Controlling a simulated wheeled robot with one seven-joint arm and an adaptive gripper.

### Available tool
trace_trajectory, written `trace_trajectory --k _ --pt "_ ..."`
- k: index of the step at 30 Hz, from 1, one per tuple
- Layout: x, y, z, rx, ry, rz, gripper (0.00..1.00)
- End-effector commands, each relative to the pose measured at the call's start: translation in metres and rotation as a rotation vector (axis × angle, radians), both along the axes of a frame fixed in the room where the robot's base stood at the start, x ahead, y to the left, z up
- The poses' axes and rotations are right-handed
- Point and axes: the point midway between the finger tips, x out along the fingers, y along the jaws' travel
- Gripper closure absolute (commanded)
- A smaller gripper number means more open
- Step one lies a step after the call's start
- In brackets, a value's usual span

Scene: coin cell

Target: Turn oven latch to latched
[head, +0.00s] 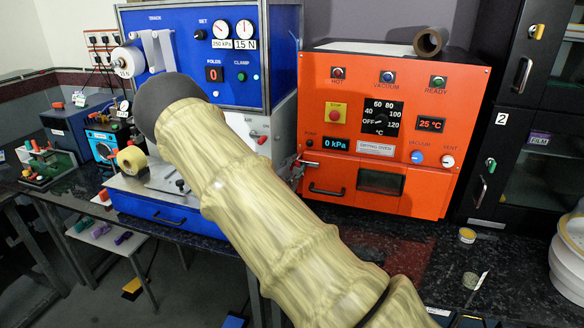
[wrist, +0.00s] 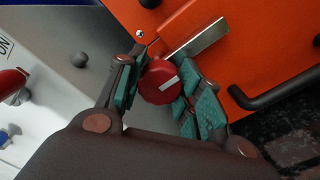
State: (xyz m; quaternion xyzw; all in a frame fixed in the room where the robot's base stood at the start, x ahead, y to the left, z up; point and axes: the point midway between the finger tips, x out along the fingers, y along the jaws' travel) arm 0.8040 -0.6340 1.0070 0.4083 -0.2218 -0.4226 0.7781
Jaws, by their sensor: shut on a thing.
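The orange drying oven (head: 450,165) stands on the dark bench in the head view, and its front fills the top right of the wrist view (wrist: 270,50). The oven latch shows in the wrist view as a red round knob (wrist: 160,84) with a white mark and a flat silver bar (wrist: 203,42) beyond it, slanting up to the right. My gripper (wrist: 165,95) is shut on the red knob, with a teal-padded finger on each side. In the head view my arm covers most of the gripper. A small silver piece (head: 308,163) shows by the oven's left edge.
The oven's black door handle (wrist: 285,88) is close to the right of my gripper. The blue machine (head: 225,60) with a grey side stands close on the left. A brown roll (head: 430,41) lies on the oven. A black cabinet (head: 510,110) stands at the right.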

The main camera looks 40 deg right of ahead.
Motion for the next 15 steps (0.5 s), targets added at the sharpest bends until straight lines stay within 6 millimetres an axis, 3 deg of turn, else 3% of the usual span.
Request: trace_trajectory --k 3,4,7,15 --pt "0.0003 0.0011 -0.0012 0.002 0.001 0.001 1.00" --pt "0.0008 0.0017 -0.0012 0.001 0.001 0.002 0.62" --pt "0.0009 0.0018 -0.0012 0.001 0.001 0.002 0.44" --pt "0.0006 0.0012 -0.0007 0.001 0.000 0.002 0.42"
